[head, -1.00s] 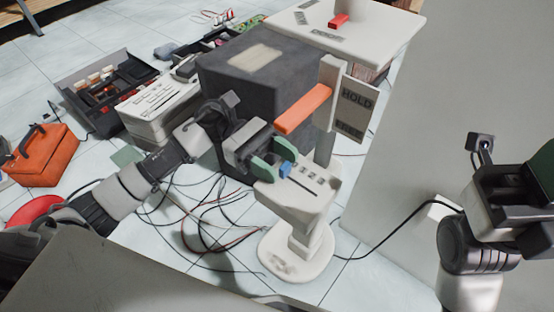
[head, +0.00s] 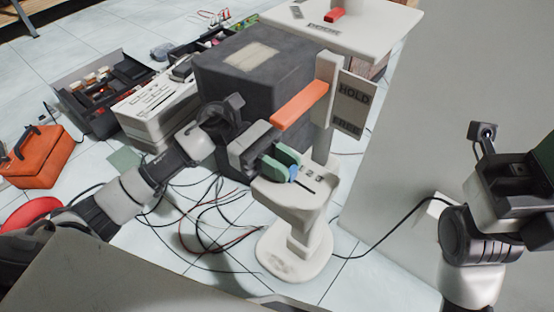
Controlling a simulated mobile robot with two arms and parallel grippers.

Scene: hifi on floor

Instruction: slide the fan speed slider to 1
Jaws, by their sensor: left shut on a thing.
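The fan speed slider is a small blue knob (head: 293,174) on the sloping white panel (head: 311,195) of a white stand. A dark slot runs from the knob down to the right, with small markings above it that I cannot read. My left gripper (head: 285,164) has green fingers and is shut on the knob from the upper left. The fingers hide much of the knob and the panel's left part. My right gripper (head: 535,175) is at the right edge, partly cut off, away from the stand; its fingers do not show clearly.
An orange bar (head: 299,105) juts from the post just above my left gripper, beside a HOLD/FREE sign (head: 351,106). A dark grey box (head: 240,95) stands behind. Loose cables (head: 215,215) lie on the floor. A pale wall (head: 440,110) is to the right.

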